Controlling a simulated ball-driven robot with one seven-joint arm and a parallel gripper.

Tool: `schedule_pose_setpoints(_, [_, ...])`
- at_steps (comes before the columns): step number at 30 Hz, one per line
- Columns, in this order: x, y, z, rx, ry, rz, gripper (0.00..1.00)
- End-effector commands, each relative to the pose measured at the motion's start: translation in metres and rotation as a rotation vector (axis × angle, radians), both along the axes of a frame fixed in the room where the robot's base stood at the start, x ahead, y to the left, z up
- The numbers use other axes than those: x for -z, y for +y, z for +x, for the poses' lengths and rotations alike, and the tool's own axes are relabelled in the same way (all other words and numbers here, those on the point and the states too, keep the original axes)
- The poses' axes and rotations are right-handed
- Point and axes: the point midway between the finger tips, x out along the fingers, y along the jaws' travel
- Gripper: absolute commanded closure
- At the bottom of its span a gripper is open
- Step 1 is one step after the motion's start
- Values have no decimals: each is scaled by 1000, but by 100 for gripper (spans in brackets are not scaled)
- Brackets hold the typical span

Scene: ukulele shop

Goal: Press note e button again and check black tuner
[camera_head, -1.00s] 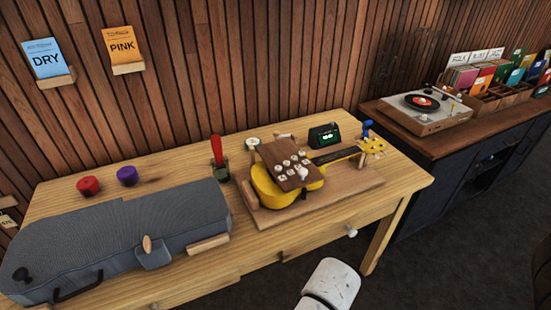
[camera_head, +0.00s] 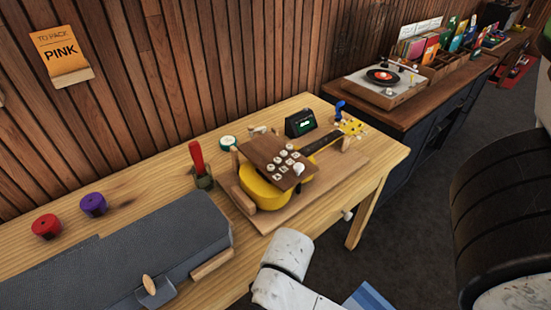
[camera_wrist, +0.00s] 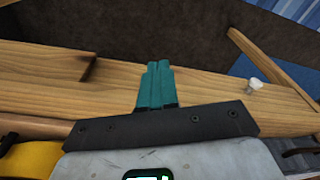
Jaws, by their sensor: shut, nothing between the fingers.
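A yellow ukulele (camera_head: 267,194) lies on a wooden board (camera_head: 330,182) on the workbench in the head view. The button letters are too small to read, so I cannot tell which is E. The black tuner (camera_head: 300,123) stands behind the ukulele's neck, its small screen lit green but unreadable. My gripper's teal fingers (camera_wrist: 155,84) are together and empty in the wrist view, over the wooden bench front. The fingers are not visible in the head view.
A grey case (camera_head: 170,245) fills the bench's left front. A white knob (camera_wrist: 253,84) sticks out of the bench front. A record player (camera_head: 385,84) stands on the dark cabinet beyond.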

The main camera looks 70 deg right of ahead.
Motion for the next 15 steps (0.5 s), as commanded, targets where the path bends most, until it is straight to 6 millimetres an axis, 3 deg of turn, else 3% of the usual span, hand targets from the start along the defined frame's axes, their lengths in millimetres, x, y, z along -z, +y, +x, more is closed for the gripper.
schedule_pose_setpoints(5, [-27,-25,48,438,-115,117,100])
schedule_pose_setpoints(8, [-52,-55,79,768,-199,217,100])
schedule_pose_setpoints(12, [-94,-111,112,1213,-309,377,100])
schedule_pose_setpoints(15, [-128,-159,124,1515,-386,504,100])
